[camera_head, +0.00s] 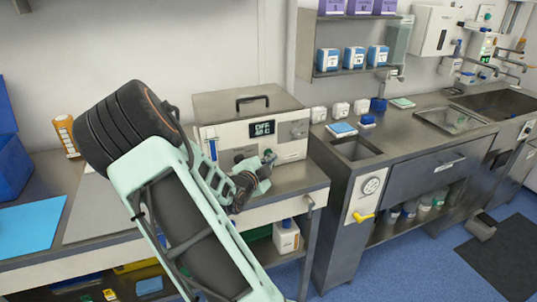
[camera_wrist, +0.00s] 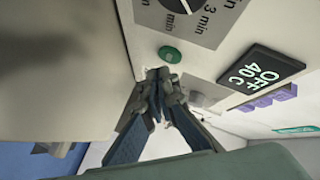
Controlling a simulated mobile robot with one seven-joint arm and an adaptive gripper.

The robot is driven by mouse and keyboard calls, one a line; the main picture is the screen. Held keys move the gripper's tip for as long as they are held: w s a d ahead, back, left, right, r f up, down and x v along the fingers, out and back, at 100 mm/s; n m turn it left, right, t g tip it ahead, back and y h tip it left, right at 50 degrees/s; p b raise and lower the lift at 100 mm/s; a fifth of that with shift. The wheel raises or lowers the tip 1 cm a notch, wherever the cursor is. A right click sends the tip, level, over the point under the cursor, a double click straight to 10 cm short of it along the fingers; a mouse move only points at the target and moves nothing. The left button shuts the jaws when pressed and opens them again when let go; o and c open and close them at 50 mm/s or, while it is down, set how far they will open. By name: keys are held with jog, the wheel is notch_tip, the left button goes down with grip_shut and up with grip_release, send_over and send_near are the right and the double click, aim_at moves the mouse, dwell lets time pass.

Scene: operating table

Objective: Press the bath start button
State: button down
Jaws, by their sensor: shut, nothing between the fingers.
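The bath (camera_head: 245,103) is a steel box with a black lid handle and a pale front panel, standing on the bench in the head view. Its black display (camera_head: 262,128) reads OFF and 40 C, and also shows in the wrist view (camera_wrist: 262,78). A round green button (camera_wrist: 168,53) sits on the panel in the wrist view, beside a dial (camera_wrist: 180,8) marked in minutes. My gripper (camera_wrist: 158,84) is shut and empty, its fingertips close below the green button in that picture. I cannot tell whether they touch the panel. In the head view my gripper (camera_head: 268,160) covers part of the panel.
White small boxes (camera_head: 340,109) and a sink unit (camera_head: 425,145) stand to the right. An orange bottle (camera_head: 66,135) and blue mat (camera_head: 30,228) are at left.

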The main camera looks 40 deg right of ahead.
jog(key=shift+w, duration=0.1)
jog(key=shift+w+d+b, duration=0.1)
jog(key=shift+w+b, duration=0.2)
jog(key=shift+w, duration=0.05)
jog(key=shift+w, duration=0.35)
dwell(0.5)
dwell(0.4)
jog(key=shift+s+b, duration=0.55)
jog(key=shift+s, duration=0.2)
jog(key=shift+s+a+b, duration=0.2)
jog(key=shift+s+a, duration=0.05)
jog(key=shift+s, duration=0.55)
jog(key=shift+s+a+b, duration=0.2)
jog(key=shift+s+b, duration=0.05)
jog(key=shift+s, duration=0.6)
jog(key=shift+s+a+b, duration=0.2)
jog(key=shift+s+a, duration=0.05)
jog(key=shift+s, duration=0.55)
